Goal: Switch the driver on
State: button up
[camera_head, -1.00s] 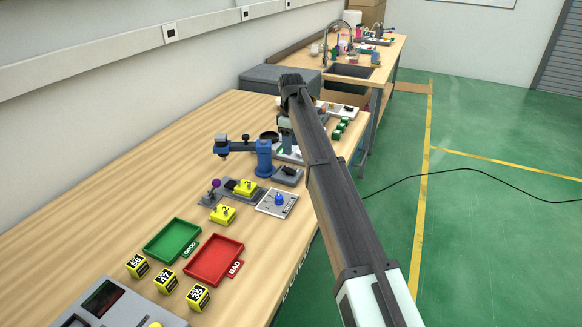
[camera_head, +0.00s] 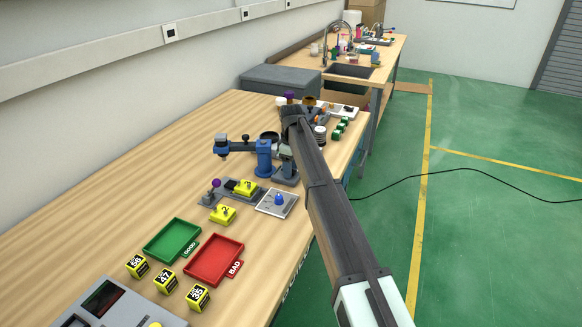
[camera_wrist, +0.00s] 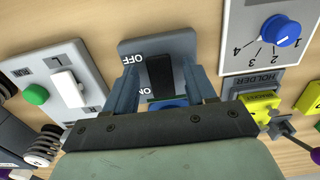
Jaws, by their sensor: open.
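The driver's dark grey switch box (camera_wrist: 180,44) is in the middle of the wrist view, with a black rocker (camera_wrist: 160,76) between the marks OFF and ON. Which side of the rocker is pressed I cannot tell. My gripper (camera_wrist: 158,68) is open, with one blue-grey finger on each side of the rocker. Whether the fingers touch the box is not clear. A blue part shows below the rocker, partly behind the gripper body. In the head view my gripper (camera_head: 286,160) is low over the switch box, beside the blue driver stand (camera_head: 264,157).
A panel with a blue knob (camera_wrist: 281,31) is to the right in the wrist view. A plate with a white switch (camera_wrist: 69,88) and a green button (camera_wrist: 36,95) is to the left. Yellow blocks (camera_head: 245,187), a green tray (camera_head: 172,240) and a red tray (camera_head: 214,260) lie nearer on the table.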

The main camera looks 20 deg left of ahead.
jog(key=shift+c, duration=0.2)
grip_shut()
jog(key=shift+a+h, duration=0.25)
jog(key=shift+h, duration=0.35)
jog(key=shift+d+r, duration=0.1)
jog(key=shift+o, duration=0.2)
grip_release()
jog(key=shift+r, duration=0.1)
notch_tip(320, 180, up, 14)
jog(key=a, duration=0.1)
jog(key=shift+a+f, duration=0.25)
